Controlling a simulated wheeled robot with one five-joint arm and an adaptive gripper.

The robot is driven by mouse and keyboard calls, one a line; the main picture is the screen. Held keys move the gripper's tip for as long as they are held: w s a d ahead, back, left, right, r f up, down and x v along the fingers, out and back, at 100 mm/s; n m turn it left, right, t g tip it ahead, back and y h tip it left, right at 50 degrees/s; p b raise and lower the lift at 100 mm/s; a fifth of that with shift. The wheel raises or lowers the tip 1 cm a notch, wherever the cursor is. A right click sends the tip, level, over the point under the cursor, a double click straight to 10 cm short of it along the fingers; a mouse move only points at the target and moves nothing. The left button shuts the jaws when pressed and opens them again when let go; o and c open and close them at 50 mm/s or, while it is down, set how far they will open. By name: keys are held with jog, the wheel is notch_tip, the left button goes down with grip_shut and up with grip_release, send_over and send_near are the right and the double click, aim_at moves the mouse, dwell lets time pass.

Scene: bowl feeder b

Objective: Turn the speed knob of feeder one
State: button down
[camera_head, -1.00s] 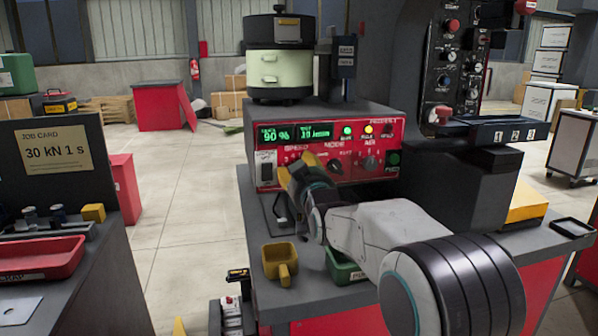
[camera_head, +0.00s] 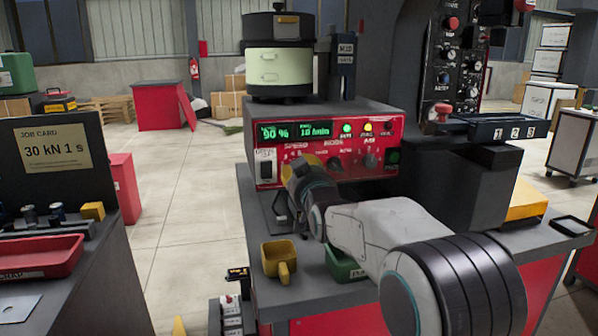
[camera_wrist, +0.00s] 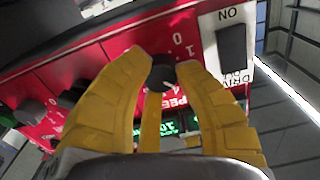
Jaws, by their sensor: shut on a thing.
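The feeder's red control panel (camera_head: 385,146) carries a lit green display (camera_head: 275,133) reading 90 %, with a second readout showing 10 per minute beside it. My gripper (camera_head: 293,172) is at the left part of the panel, under the SPEED label, and hides the knob there. In the wrist view the black speed knob (camera_wrist: 162,74) sits between the yellow fingertips of my gripper (camera_wrist: 167,80), which are closed on its sides. The panel looks upside down and tilted in that view. The mode knob (camera_head: 335,162) and another knob (camera_head: 370,160) stand to the right.
A white-plated ON switch (camera_head: 266,168) is close left of my gripper. The bowl feeder (camera_head: 280,60) stands on top of the control box. A yellow scoop (camera_head: 279,262) and a green tray (camera_head: 344,265) lie on the bench below my arm.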

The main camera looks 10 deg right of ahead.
jog(key=shift+r+m+b, duration=0.2)
jog(key=shift+m+b, duration=0.5)
jog(key=shift+m, duration=0.55)
jog(key=shift+r+m+b, duration=0.2)
jog(key=shift+m+b, duration=0.5)
jog(key=shift+m, duration=0.55)
jog(key=c, duration=1.4)
grip_release()
jog(key=o, duration=0.5)
jog(key=shift+f, duration=0.2)
jog(key=s, duration=1.2)
